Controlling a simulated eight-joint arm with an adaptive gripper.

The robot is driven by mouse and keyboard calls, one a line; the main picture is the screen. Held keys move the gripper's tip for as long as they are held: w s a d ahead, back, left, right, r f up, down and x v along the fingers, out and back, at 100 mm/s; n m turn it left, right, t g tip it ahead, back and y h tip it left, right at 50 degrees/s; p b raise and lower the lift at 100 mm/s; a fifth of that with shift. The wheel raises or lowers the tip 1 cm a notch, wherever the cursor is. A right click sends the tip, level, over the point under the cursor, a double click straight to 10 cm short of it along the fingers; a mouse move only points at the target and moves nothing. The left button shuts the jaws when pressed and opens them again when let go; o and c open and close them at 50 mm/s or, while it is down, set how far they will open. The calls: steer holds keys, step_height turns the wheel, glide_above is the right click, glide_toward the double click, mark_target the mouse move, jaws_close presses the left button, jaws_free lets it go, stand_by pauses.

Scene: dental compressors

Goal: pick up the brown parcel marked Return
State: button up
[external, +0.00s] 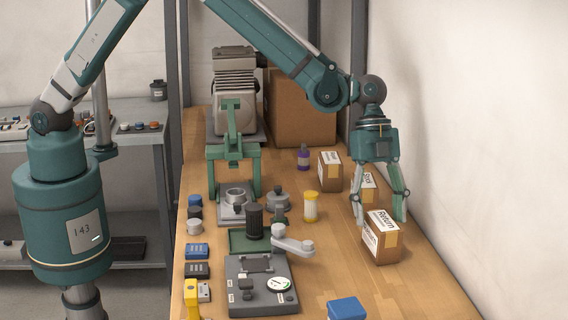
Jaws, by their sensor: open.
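The brown parcel marked Return (383,245) sits on the wooden bench at the right, its white label facing up and to the front. My gripper (381,222) is open and points down at the parcel. One finger shows at the parcel's left and the other at its right, near its back and upper part. I cannot tell whether either finger touches it. Two similar labelled brown parcels stand behind: one (330,172) to the left of my gripper, the other (367,188) partly hidden by the fingers.
A blue box (346,309) lies at the front edge of view. A yellow-capped jar (311,207) and a grey gauge unit (262,284) with a lever stand to the left. A large cardboard box (303,115) is at the back. The wall runs close along the right.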

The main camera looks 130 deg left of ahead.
mark_target(382, 231)
steer(key=shift+x, duration=2.5)
steer(key=shift+w, duration=0.1)
steer(key=shift+f+b, duration=0.25)
steer(key=shift+b, duration=0.15)
steer(key=c, duration=1.1)
steer(key=shift+r, duration=0.15)
steer(key=shift+r+p, duration=0.4)
steer(key=shift+r, duration=0.1)
step_height(382, 231, up, 9)
steer(key=shift+r, duration=0.1)
